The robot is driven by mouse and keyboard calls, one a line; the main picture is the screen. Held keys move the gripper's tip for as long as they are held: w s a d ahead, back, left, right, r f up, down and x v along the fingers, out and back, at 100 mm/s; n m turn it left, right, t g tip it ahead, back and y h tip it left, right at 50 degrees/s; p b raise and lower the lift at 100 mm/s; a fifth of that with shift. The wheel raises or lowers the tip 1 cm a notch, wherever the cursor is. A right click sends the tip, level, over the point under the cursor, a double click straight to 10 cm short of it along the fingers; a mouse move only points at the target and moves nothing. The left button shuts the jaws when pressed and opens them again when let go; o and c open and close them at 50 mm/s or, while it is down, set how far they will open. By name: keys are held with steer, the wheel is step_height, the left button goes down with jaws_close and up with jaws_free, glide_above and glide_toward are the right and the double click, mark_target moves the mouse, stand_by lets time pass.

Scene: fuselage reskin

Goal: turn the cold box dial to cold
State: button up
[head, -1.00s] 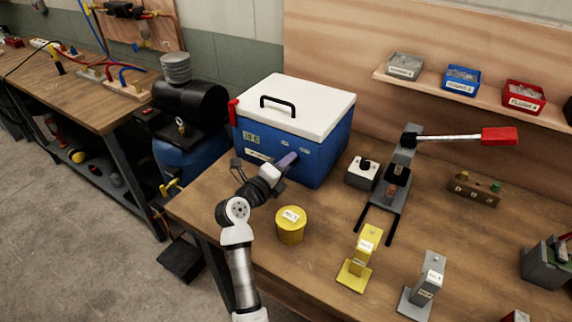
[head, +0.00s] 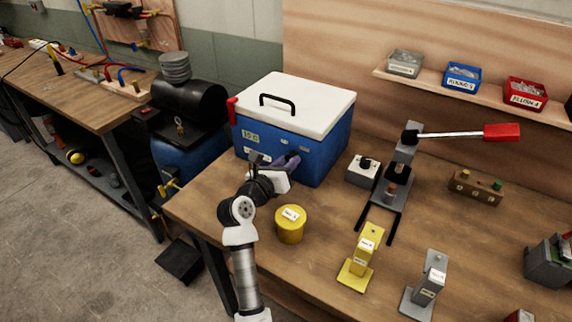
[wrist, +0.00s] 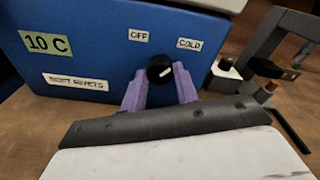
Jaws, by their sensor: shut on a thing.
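The cold box (head: 325,150) is blue with a white lid, shut, at the back of the bench. Its black dial (wrist: 160,70) is on the front face, below and between the OFF label (wrist: 138,36) and the COLD label (wrist: 189,43). The dial's white mark slants to the right and slightly up, on the COLD side. My gripper (head: 291,161) reaches the box front; its purple fingers (wrist: 161,82) are shut on the dial, one on each side. A green plate (wrist: 45,42) reads 10 C. The head view hides the dial behind my gripper.
A yellow tin (head: 290,226) stands just in front of the box, close to my arm. A small grey box with a black knob (head: 363,170) and a lever press (head: 398,175) stand to the right. A yellow stand (head: 362,255) is nearer the front edge.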

steer(key=shift+f+m, duration=0.1)
steer(key=shift+m, duration=0.4)
steer(key=o, duration=1)
steer(key=shift+s, duration=0.1)
steer(key=b+v, duration=0.4)
steer(key=v, duration=0.9)
steer(key=shift+s+a, duration=0.25)
